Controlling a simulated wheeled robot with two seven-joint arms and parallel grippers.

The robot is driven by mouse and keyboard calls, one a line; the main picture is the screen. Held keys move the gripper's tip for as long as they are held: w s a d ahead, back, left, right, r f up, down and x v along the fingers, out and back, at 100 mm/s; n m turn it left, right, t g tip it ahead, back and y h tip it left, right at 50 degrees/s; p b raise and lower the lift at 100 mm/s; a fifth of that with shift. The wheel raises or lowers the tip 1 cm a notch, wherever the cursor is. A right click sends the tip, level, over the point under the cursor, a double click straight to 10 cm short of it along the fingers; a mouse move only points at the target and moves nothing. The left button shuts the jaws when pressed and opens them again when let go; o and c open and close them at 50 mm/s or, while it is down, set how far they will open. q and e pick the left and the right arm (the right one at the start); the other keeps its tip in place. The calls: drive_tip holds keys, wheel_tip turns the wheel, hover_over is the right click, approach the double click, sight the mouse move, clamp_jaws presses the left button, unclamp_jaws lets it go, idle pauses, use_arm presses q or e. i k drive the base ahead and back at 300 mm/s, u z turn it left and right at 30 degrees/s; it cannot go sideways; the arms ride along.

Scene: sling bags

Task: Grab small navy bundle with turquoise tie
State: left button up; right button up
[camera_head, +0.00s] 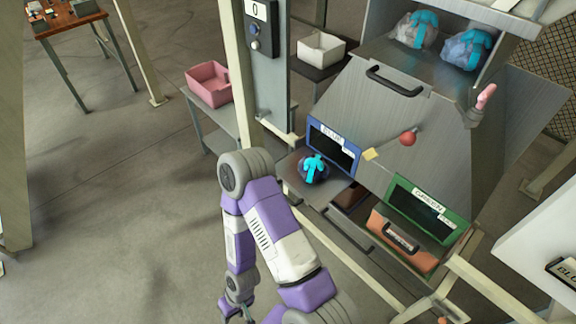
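A small navy bundle with a turquoise tie (314,171) sits on a grey metal shelf, in front of the blue-framed opening with a white label (335,142). Nothing of mine touches it. My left arm is folded below and left of the bundle, with its elbow near the shelf and its forearm hanging down. My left gripper (236,312) is at the bottom edge, well below the bundle and partly cut off. Its fingers are too small to read. My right gripper is not in view. Two larger bundles with turquoise ties, one pale (416,29) and one blue-grey (467,47), rest higher up.
A green-framed opening (428,208) with an orange bin (402,240) is to the right. A large metal panel with a black handle (394,81) stands above the shelf. A pink bin (208,84) and white bin (321,50) are behind. Open floor lies at left.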

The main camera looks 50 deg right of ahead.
sight(313, 168)
drive_tip(key=i, duration=2)
drive_tip(key=z, duration=2.65)
